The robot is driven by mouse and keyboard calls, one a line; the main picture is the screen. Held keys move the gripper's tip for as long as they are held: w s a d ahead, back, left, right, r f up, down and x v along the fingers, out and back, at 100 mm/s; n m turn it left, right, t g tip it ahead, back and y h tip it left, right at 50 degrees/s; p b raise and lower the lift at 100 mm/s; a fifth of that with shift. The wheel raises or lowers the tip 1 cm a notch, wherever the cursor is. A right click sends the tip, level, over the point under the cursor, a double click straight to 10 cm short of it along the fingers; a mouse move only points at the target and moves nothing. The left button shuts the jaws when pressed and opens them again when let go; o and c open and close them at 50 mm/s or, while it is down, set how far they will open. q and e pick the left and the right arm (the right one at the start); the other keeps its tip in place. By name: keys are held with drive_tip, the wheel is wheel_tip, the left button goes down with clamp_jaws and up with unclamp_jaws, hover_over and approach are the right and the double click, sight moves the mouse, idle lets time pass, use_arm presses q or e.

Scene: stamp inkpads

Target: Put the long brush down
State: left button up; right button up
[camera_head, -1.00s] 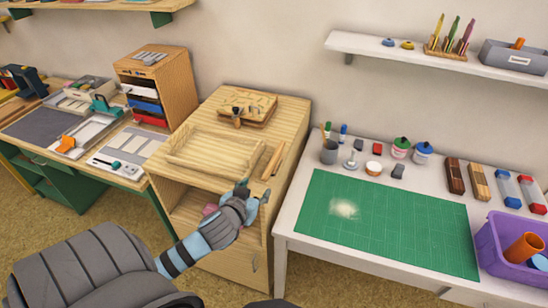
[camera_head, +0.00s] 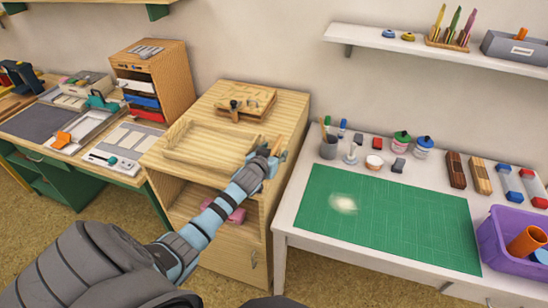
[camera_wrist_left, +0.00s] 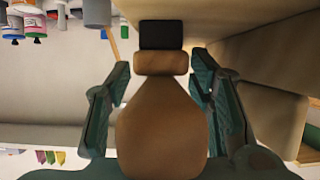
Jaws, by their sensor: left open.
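My left gripper (camera_head: 268,160) is at the right side of the wooden cabinet's top. It is open. In the left wrist view a rounded wooden handle (camera_wrist_left: 160,120) with a collar and a dark end block (camera_wrist_left: 160,35) lies between the spread fingers of the gripper (camera_wrist_left: 160,68). It appears to be the long brush, but I cannot be sure. I cannot tell whether the fingers touch it. In the head view the gripper hides most of what is there. My right gripper is not in view.
The wooden cabinet (camera_head: 222,180) has a shallow tray (camera_head: 208,148) and a wooden box (camera_head: 240,103) on top. A pink item (camera_head: 228,208) is inside it. To the right, a white table holds a green mat (camera_head: 390,218), bottles and a purple bin (camera_head: 510,238). The mat is mostly clear.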

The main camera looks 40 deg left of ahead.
use_arm(q)
drive_tip(key=shift+s+r, duration=0.1)
clamp_jaws()
drive_tip(key=shift+r, duration=0.1)
